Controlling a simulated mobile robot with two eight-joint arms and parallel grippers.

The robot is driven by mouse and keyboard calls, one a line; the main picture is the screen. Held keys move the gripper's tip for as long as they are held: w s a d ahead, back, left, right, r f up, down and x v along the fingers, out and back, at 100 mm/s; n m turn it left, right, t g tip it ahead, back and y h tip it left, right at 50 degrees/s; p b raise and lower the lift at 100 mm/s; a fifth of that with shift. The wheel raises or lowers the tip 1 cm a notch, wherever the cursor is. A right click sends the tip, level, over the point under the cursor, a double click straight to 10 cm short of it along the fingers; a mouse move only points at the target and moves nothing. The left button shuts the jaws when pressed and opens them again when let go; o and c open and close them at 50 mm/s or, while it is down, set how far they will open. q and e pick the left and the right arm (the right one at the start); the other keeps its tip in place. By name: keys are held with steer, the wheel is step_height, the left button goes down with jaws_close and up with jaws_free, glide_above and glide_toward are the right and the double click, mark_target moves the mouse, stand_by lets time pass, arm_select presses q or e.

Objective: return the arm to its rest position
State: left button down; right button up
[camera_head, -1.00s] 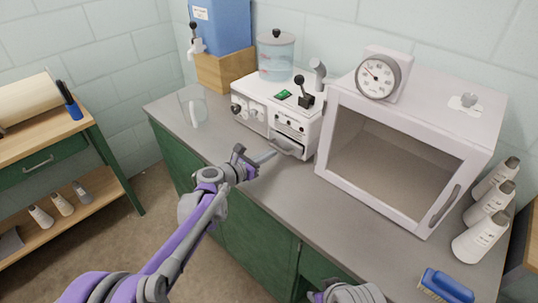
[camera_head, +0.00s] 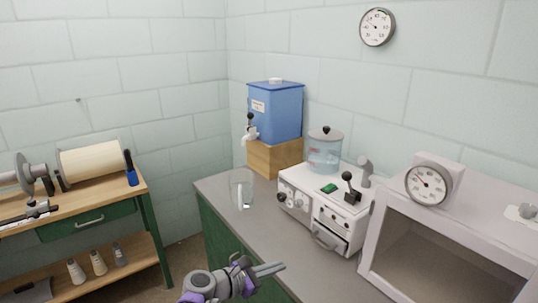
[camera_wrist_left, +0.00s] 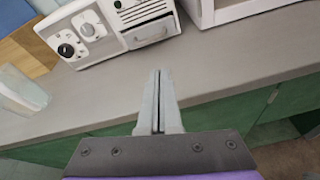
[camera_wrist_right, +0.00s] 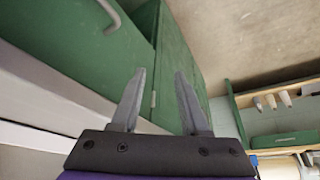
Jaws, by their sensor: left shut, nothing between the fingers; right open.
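My left gripper (camera_head: 268,269) is low in the middle of the head view, in front of the grey counter's (camera_head: 265,237) front edge. Its fingers are together and empty, as the left wrist view (camera_wrist_left: 158,100) shows. There they point toward the counter edge, below the white machine (camera_wrist_left: 110,25). My right gripper is outside the head view. In the right wrist view my right gripper (camera_wrist_right: 155,100) has its fingers apart with nothing between them, in front of green cabinet doors (camera_wrist_right: 180,60).
On the counter stand a clear glass (camera_head: 242,188), a blue tank (camera_head: 275,112) on a wooden block, the white machine (camera_head: 325,207) and a white open-fronted box (camera_head: 372,240) with a dial. A wooden workbench (camera_head: 130,195) stands at left. Floor shows between bench and counter.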

arm_select(q)
steer(key=s+a+m+g+y+p, duration=0.1)
steer(key=s+a+m+y+p, duration=0.2)
steer(key=s+a+m, duration=0.3)
steer(key=s+a+m+g+y+p, duration=0.1)
steer(key=s+a+m+y+p, duration=0.2)
steer(key=s, duration=1)
steer(key=s+a+m+g+y+p, duration=0.1)
steer(key=s+a+m+y+p, duration=0.2)
steer(key=s+a+m, duration=0.7)
steer(key=a+m+y, duration=0.1)
steer(key=m+y, duration=0.1)
steer(key=m, duration=0.1)
steer(key=shift+a+r+y, duration=0.2)
steer(key=shift+y, duration=0.2)
